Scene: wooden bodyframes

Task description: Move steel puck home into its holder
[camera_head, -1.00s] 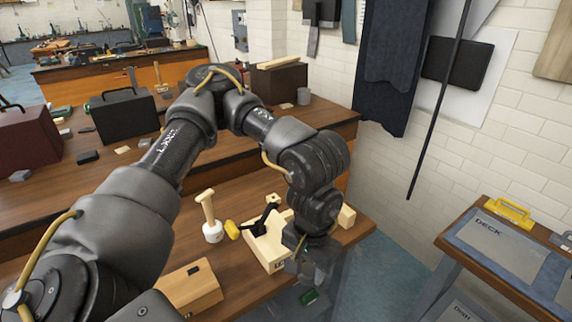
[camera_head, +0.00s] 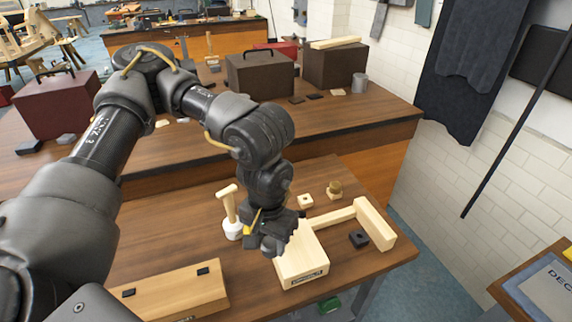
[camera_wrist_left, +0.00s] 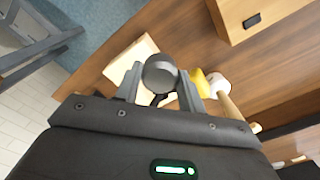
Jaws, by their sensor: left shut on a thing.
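My left gripper (camera_head: 270,245) is above the bench, at the left edge of the pale wooden fixture (camera_head: 303,262). In the left wrist view my left gripper (camera_wrist_left: 160,92) is shut on the steel puck (camera_wrist_left: 160,73), a grey round piece between the fingertips. In the head view the puck is hard to tell apart from the dark fingers. Small wooden blocks stand behind the fixture: one with a dark hole (camera_head: 305,201) and one with a brass-coloured round piece (camera_head: 334,188). I cannot tell which part is the puck's holder. My right gripper is out of view.
A white-headed mallet (camera_head: 231,212) stands just left of my gripper, with a yellow handle (camera_head: 251,221) beside it. A small black block (camera_head: 358,238) lies inside the fixture's right arm. A long wooden box (camera_head: 170,292) lies front left. The bench (camera_head: 180,235) has free room at left.

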